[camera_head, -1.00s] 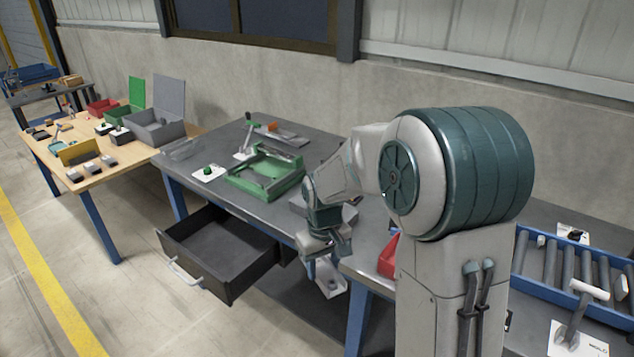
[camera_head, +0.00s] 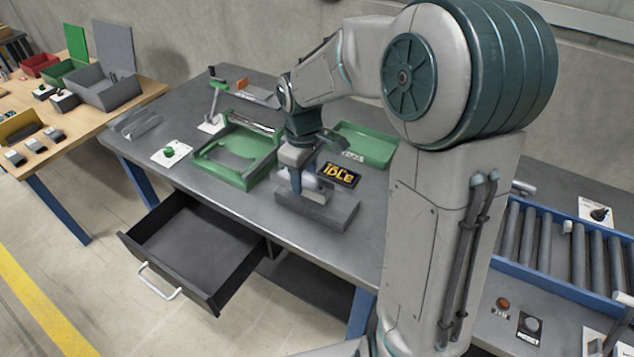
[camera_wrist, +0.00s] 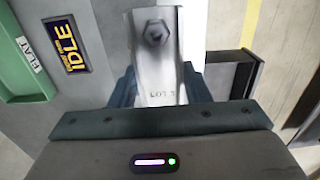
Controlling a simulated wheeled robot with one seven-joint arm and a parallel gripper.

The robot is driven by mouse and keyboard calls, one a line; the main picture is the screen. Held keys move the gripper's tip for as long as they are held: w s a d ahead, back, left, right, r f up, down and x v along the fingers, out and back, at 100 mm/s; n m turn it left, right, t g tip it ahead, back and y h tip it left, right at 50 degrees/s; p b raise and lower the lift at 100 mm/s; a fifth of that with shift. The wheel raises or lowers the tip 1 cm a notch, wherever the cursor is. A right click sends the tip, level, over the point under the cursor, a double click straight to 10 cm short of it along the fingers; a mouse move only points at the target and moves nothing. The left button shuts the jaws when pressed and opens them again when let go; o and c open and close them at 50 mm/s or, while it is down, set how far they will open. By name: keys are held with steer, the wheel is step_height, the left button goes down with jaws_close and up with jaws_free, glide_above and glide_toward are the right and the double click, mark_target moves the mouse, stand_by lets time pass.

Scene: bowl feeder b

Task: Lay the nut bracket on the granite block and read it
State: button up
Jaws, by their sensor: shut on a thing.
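The granite block (camera_head: 330,212) is a long grey block at the table's front edge in the head view. My gripper (camera_head: 297,184) is low over its left part, jaws pointing down. It is shut on the nut bracket (camera_wrist: 154,75), a pale metal strip with a hex nut near its far end. Lettering that looks like "LOT" and a character I cannot read clearly lies near the jaws. In the head view only a pale bit of the bracket (camera_head: 315,184) shows beside the jaws. I cannot tell whether it touches the block.
A dark display (camera_head: 341,174) reading "IDLE" stands behind the block. A green tray (camera_head: 372,146) is beyond it. A green fixture (camera_head: 235,150) stands to the left. A drawer (camera_head: 205,250) hangs open below the table front. A roller conveyor (camera_head: 560,245) is at right.

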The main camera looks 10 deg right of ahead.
steer(key=w+d+f, duration=0.1)
steer(key=d, duration=0.1)
steer(key=w+d+f, duration=0.1)
steer(key=f, duration=0.1)
steer(key=shift+w+d, duration=0.3)
steer(key=shift+d, duration=0.05)
steer(key=shift+f+p, duration=0.3)
steer(key=shift+f, duration=1.6)
steer(key=shift+f, duration=0.15)
steer(key=o, duration=1)
steer(key=shift+o, duration=0.2)
